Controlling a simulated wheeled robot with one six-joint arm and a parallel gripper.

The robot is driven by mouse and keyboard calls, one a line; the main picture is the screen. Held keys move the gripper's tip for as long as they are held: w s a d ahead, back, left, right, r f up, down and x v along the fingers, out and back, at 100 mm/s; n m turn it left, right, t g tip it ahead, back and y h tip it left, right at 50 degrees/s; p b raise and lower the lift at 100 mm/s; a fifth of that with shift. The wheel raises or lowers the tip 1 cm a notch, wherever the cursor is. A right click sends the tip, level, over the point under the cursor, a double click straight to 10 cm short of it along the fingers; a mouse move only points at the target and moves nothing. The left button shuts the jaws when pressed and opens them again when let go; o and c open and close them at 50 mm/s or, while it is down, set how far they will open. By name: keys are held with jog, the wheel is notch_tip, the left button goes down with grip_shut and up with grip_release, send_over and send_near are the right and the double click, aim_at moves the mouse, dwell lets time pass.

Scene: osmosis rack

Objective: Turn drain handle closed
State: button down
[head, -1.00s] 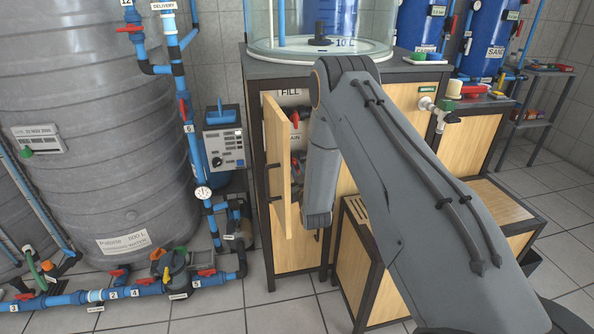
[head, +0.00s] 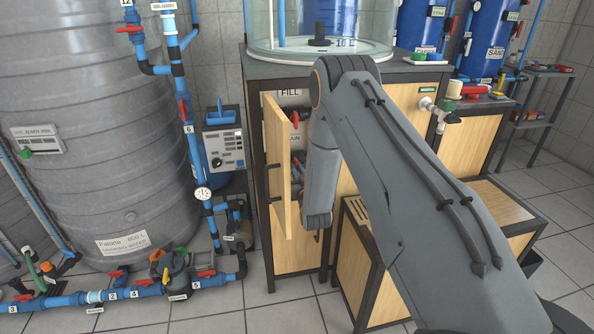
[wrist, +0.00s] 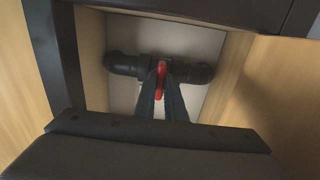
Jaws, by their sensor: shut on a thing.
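The red drain handle (wrist: 161,70) sits on a black valve and pipe (wrist: 125,64) in the wrist view. It points across the pipe, toward me. My gripper (wrist: 161,88) is shut on the handle, with one finger on each side. In the head view, a little red shows below the partly covered drain label (head: 293,138), inside the open cabinet. My arm and the cabinet door hide most of the gripper there.
The wooden cabinet door (head: 277,160) stands open just left of my arm. A red fill handle (head: 295,118) is above the drain label. Wooden walls and a dark frame (wrist: 67,55) closely surround the valve.

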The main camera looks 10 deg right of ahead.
jog(key=c, duration=1.8)
grip_release()
jog(key=shift+s, duration=3.9)
